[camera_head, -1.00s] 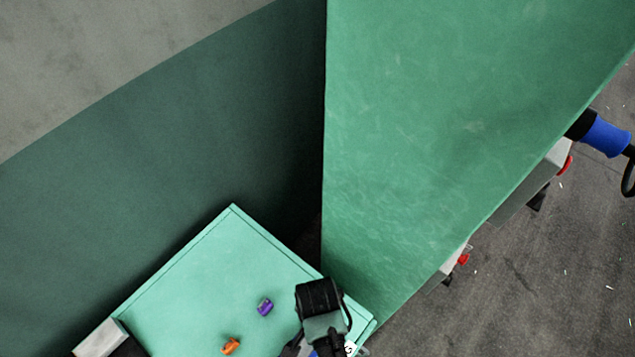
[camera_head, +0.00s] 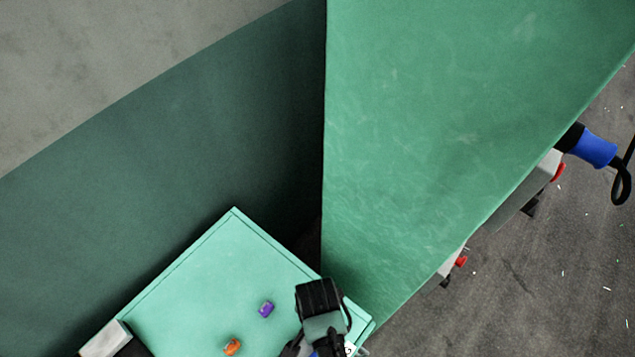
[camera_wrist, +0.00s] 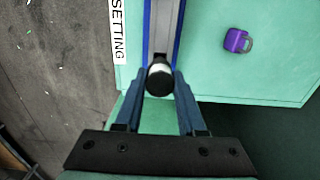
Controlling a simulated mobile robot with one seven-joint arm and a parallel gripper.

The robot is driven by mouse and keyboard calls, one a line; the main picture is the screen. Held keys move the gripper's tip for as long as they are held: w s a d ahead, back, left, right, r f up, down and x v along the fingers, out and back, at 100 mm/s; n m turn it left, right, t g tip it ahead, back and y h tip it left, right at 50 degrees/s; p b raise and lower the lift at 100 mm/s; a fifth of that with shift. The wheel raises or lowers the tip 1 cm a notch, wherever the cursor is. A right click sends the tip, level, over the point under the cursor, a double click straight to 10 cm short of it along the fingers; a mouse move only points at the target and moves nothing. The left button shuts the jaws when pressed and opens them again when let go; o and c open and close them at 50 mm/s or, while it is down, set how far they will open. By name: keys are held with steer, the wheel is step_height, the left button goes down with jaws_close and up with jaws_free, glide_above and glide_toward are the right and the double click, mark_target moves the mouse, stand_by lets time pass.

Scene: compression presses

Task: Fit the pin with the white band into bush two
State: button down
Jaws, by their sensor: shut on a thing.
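In the wrist view my gripper (camera_wrist: 160,84) has its two blue-grey fingers on either side of a dark, round-ended pin (camera_wrist: 158,80). It is shut on this pin, which I see nearly end-on. A pale patch shows at the pin's upper edge, but I cannot tell if it is the white band. Beyond the pin runs a grey strip with blue edges (camera_wrist: 164,28); I cannot tell whether the pin touches it. In the head view my gripper is at the bottom edge, mostly hidden by my wrist. I cannot make out bush two in either view.
A green tray-like surface (camera_head: 205,285) carries a purple piece (camera_head: 266,309) and an orange piece (camera_head: 232,347). The purple piece also shows in the wrist view (camera_wrist: 237,40). A white "SETTING" label (camera_wrist: 119,30) lies left of the strip. A tall green panel (camera_head: 430,130) stands close by.

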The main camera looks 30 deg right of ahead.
steer(key=shift+r, duration=0.1)
steer(key=shift+r+p, duration=1.95)
steer(key=shift+p, duration=0.35)
